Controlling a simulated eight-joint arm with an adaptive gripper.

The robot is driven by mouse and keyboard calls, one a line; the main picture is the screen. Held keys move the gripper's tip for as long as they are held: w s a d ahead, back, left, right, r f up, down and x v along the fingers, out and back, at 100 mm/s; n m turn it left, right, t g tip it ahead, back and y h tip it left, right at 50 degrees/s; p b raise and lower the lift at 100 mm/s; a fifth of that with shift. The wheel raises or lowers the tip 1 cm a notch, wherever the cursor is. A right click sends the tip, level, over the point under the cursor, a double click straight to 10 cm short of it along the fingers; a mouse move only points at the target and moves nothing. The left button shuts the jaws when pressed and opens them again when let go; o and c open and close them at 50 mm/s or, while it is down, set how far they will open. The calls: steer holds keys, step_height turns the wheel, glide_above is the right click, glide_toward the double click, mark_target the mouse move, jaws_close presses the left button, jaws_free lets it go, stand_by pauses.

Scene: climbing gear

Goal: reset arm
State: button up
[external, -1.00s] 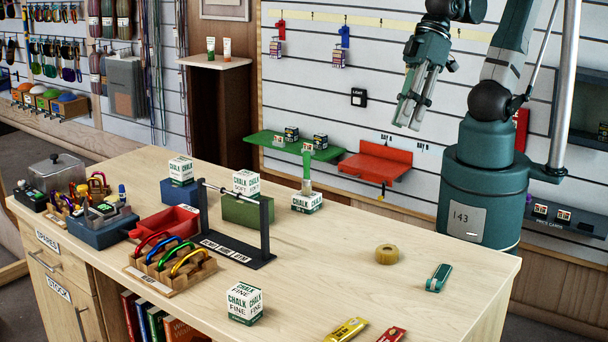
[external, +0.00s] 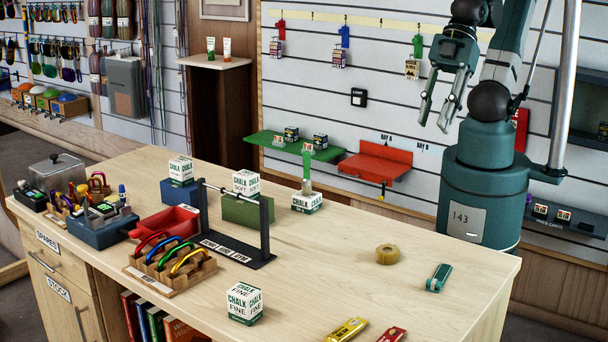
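My gripper (external: 436,116) is at the upper right, raised well above the table and in front of the slatted wall. Its two fingers point down and stand apart with nothing between them. My arm is folded up close above its teal base at the table's back right. The wooden table (external: 330,270) lies below and to the left of the gripper, and nothing touches the fingers.
Chalk boxes (external: 245,304), a black bar stand (external: 265,230), a carabiner rack (external: 172,262), a red tray (external: 165,222) and a tape roll (external: 387,254) stand on the table. A red shelf (external: 376,166) and a green shelf (external: 290,146) project from the wall. The table's right middle is mostly clear.

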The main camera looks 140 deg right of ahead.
step_height(320, 180, down, 10)
steer(key=b, duration=1)
steer(key=shift+f, duration=0.25)
stand_by(0.6)
